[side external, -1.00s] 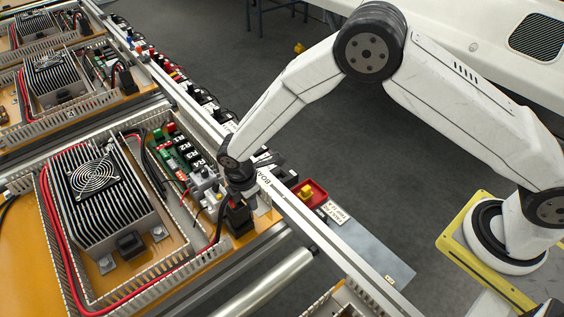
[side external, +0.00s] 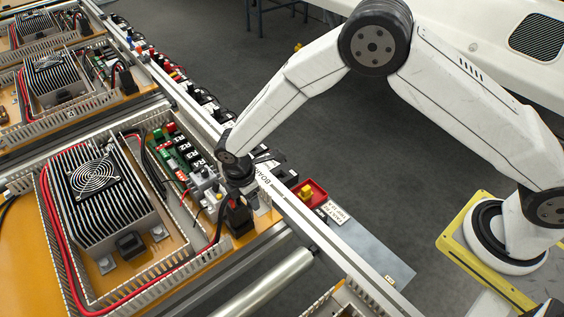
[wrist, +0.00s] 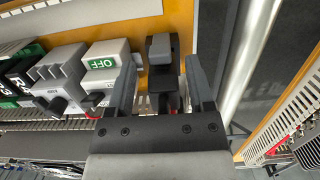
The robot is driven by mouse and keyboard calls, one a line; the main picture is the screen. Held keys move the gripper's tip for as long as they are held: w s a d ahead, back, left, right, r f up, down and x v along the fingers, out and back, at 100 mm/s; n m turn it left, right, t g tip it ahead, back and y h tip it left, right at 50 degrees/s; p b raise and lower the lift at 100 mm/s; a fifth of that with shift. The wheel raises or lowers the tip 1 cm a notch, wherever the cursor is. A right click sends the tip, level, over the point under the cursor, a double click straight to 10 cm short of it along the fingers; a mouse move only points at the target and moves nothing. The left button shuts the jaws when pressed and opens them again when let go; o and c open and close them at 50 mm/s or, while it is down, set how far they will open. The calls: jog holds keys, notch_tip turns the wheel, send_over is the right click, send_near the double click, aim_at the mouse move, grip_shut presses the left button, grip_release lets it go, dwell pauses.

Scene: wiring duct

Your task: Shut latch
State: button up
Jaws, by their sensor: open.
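In the wrist view a black connector block (wrist: 164,75) with a grey latch piece (wrist: 160,45) at its far end stands on the orange board. My gripper (wrist: 160,62) is open, with one finger on each side of the block and a gap visible at the right finger. I cannot tell whether the latch is open or shut. In the side view the black block (side external: 238,215) stands at the board's right corner, and my gripper (side external: 241,185) is just above it, pointing down. My wrist partly hides the contact area.
A grey OFF switch (wrist: 103,62) stands close beside my left finger. Relay blocks (side external: 190,152) line the board. A red box with a yellow button (side external: 308,192) sits beyond the metal rail (side external: 335,247). A finned heat sink (side external: 105,195) stands to the left.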

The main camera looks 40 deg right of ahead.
aim_at(249, 208)
notch_tip(249, 208, up, 6)
jog(key=shift+a+r, duration=0.2)
jog(key=shift+a, duration=0.2)
jog(key=shift+d, duration=0.1)
jog(key=s+d+r+m+t+y, duration=0.1)
jog(key=s+d+r+m, duration=0.3)
jog(key=d, duration=0.3)
jog(key=s+d+r+m, duration=0.1)
jog(key=d+r+m, duration=0.3)
jog(key=d+m, duration=0.15)
jog(key=s+d+r+m+t, duration=0.1)
jog(key=s+d+r+m, duration=0.1)
jog(key=s+d+m, duration=0.6)
jog(key=shift+s+d+t, duration=0.3)
jog(key=shift+s+d, duration=0.65)
jog(key=shift+s, duration=0.8)
jog(key=shift+m, duration=0.25)
